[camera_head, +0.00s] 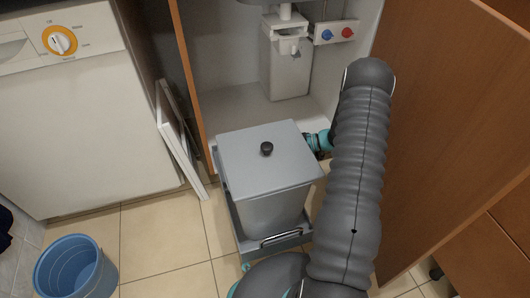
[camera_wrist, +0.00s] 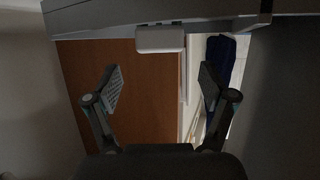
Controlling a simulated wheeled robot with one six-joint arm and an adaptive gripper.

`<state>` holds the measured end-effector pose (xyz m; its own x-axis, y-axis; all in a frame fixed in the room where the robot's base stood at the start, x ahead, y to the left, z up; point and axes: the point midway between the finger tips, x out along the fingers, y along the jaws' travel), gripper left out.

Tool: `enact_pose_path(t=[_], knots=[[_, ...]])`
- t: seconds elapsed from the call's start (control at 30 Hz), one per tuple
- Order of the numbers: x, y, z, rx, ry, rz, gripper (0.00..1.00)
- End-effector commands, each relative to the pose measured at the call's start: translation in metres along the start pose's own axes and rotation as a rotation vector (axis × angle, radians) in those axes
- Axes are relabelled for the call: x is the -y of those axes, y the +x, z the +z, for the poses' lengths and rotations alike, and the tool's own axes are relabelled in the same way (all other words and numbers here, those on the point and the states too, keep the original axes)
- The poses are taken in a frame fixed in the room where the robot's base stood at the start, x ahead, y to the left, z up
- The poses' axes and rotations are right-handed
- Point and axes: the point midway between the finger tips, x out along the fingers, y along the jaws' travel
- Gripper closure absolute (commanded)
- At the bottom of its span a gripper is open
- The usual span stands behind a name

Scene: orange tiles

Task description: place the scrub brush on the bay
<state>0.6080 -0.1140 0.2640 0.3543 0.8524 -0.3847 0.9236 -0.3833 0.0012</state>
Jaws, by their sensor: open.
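I cannot make out a scrub brush in either view. The open cabinet bay has a white floor (camera_head: 233,108) and stands behind the grey lidded bin in the head view. My arm reaches toward the bay along the bin's right side. Its teal wrist part shows at the bin's edge, and the bin hides the gripper there. In the wrist view my gripper (camera_wrist: 160,90) is open, with two dark fingers apart and nothing between them. A brown panel (camera_wrist: 150,80) lies beyond the fingers. A dark blue thing (camera_wrist: 221,52), unclear, shows by the right finger.
The grey bin (camera_head: 268,165) with a black knob stands in front of the bay. The wooden door (camera_head: 440,110) stands open at right. A washing machine (camera_head: 85,120) and blue bucket (camera_head: 75,268) are left.

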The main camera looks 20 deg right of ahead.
Motion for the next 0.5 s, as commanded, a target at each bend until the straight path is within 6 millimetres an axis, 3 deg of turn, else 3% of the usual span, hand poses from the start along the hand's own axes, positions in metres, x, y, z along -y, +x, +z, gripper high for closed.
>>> enact_pose_path(t=[0.2, 0.5], knots=[[0.0, -0.028, -0.001, -0.001, 0.0, 0.001, 0.17], [0.0, -0.035, 0.0, 0.0, 0.0, 0.0, 0.17]])
